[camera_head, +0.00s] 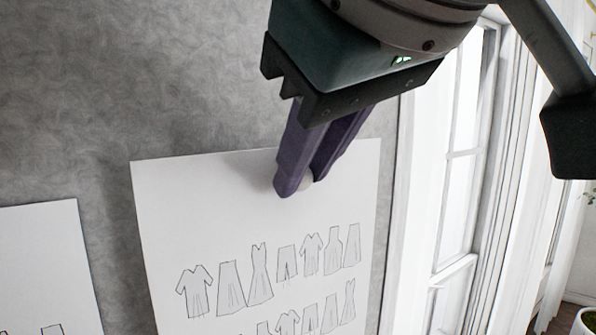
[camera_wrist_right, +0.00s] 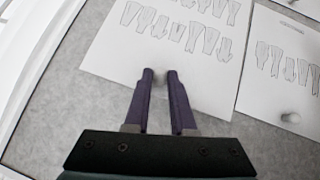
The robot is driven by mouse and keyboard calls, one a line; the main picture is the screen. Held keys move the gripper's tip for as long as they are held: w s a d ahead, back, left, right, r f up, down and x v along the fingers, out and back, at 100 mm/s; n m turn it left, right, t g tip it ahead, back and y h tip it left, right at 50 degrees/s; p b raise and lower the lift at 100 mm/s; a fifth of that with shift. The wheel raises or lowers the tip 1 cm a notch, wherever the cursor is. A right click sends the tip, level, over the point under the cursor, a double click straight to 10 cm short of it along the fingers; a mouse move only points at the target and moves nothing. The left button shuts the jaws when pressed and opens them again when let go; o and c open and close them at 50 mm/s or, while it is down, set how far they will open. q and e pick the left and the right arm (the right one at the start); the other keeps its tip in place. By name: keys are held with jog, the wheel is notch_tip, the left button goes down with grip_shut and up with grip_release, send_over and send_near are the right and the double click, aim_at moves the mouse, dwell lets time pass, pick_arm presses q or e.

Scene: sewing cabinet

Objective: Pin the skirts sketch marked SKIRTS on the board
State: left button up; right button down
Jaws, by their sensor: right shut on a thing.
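A white sheet (camera_head: 210,215) with rows of drawn garments lies against the grey board (camera_head: 120,90) in the head view. It also shows in the right wrist view (camera_wrist_right: 110,62). No SKIRTS mark is legible on it. My right gripper (camera_head: 298,186) has purple fingers and is at the sheet's top edge, right of its middle. It is shut on a small pale pin (camera_head: 307,180), partly hidden between the fingertips. Whether the pin has gone into the board cannot be told. My left gripper is not in view.
A second sheet (camera_head: 40,250) is on the board to the left. A white window frame (camera_head: 420,220) stands right of the board. Bare board lies above the sheets.

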aim_at(269, 151)
jog(key=shift+w+a, duration=0.3)
jog(key=shift+w, duration=0.25)
jog(key=shift+w+a, duration=0.3)
jog(key=shift+w, duration=0.2)
jog(key=shift+w+a, duration=0.2)
jog(key=shift+w, duration=0.1)
jog(key=shift+w+a, duration=0.3)
jog(key=shift+w, duration=0.25)
jog(key=shift+w+a, duration=0.3)
jog(key=shift+w, duration=0.25)
jog(key=shift+w+a+p, duration=0.2)
jog(key=shift+w+p, duration=0.1)
jog(key=shift+p, duration=0.05)
jog(key=c, duration=0.7)
grip_release()
